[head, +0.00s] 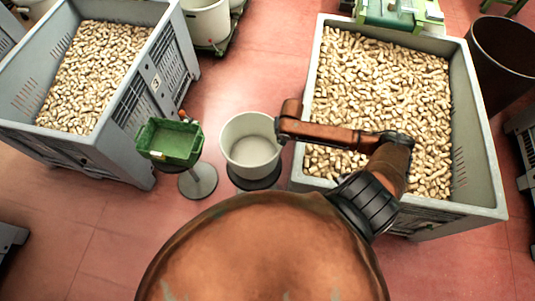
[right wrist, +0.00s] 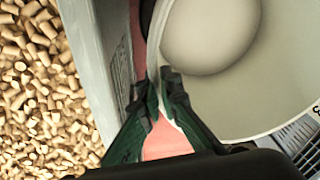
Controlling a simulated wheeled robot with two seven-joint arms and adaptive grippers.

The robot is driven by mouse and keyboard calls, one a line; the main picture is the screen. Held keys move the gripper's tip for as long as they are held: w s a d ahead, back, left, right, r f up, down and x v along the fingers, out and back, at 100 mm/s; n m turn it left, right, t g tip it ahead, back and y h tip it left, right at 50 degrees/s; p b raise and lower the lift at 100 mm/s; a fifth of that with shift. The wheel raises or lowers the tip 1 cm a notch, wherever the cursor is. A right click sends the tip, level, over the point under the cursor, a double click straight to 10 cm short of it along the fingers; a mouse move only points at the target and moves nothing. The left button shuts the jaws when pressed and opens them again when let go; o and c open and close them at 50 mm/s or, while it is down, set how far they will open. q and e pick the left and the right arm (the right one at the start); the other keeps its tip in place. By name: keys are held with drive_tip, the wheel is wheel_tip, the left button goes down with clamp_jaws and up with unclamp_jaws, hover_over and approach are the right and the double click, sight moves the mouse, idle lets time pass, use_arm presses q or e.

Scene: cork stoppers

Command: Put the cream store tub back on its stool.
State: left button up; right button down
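The cream store tub (head: 251,145) is upright and looks empty in the head view, between the two big grey crates. A dark round surface (head: 254,184) shows just under it; I cannot tell whether the tub touches it. My right gripper (head: 281,126) is at the tub's right rim. In the right wrist view, its green fingers (right wrist: 158,88) are close together on the tub's wall (right wrist: 240,105) at the rim and appear shut on it. The fingertips are partly hidden in the head view. My left gripper is not in view.
A grey crate full of corks (head: 480,165) stands right of the tub, under my right arm. Another cork-filled crate (head: 120,120) stands at left. A green tray (head: 168,142) on a round-based stand is close left of the tub. Open red floor (head: 95,225) lies in front.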

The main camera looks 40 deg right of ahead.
wheel_tip(320, 180, down, 7)
drive_tip(key=shift+w+f+b, duration=0.1)
drive_tip(key=shift+f+b, duration=0.05)
drive_tip(key=shift+b, duration=0.2)
drive_tip(key=c, duration=2.2)
unclamp_jaws()
drive_tip(key=shift+f, duration=0.2)
drive_tip(key=shift+o, duration=0.2)
wheel_tip(320, 180, up, 12)
drive_tip(key=s+p, duration=0.1)
drive_tip(key=s, duration=0.1)
drive_tip(key=shift+p, duration=0.3)
drive_tip(key=shift+r, duration=0.1)
